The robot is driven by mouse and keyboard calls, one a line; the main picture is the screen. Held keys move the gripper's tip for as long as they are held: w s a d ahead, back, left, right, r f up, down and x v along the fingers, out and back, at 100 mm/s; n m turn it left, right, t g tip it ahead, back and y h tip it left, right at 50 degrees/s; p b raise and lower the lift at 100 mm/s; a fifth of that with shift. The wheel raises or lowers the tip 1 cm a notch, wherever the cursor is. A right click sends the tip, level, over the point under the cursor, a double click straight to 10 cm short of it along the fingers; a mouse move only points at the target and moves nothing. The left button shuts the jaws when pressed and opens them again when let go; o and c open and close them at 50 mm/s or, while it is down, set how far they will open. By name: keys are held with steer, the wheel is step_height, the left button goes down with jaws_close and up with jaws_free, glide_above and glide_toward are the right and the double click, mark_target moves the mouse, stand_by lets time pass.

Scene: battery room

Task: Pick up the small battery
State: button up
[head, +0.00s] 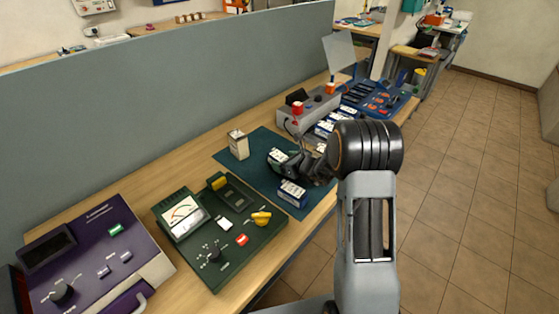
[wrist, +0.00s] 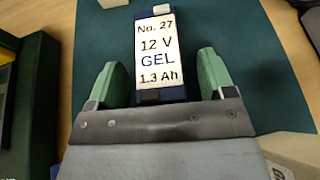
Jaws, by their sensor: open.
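My gripper (wrist: 163,78) is open, with one green finger on each side of the battery's lower part. Gaps show between the fingers and the battery. The battery's near end is hidden by my gripper. In the head view my gripper (head: 290,161) is low over the mat (head: 235,165), and my arm hides part of the mat.
Another blue battery with a white label (head: 292,193) sits at the mat's front edge. A cream box (head: 239,145) stands on the mat at the back. A green meter device (head: 220,230) is left of the mat, and a grey device with a red part (head: 310,108) stands beyond it.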

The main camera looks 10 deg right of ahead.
steer(key=shift+w+a+f, duration=0.25)
steer(key=shift+w+a, duration=0.1)
steer(key=shift+w, duration=0.2)
steer(key=c, duration=1.3)
steer(key=shift+r, duration=0.1)
steer(key=shift+c, duration=0.4)
steer(key=shift+r, duration=0.1)
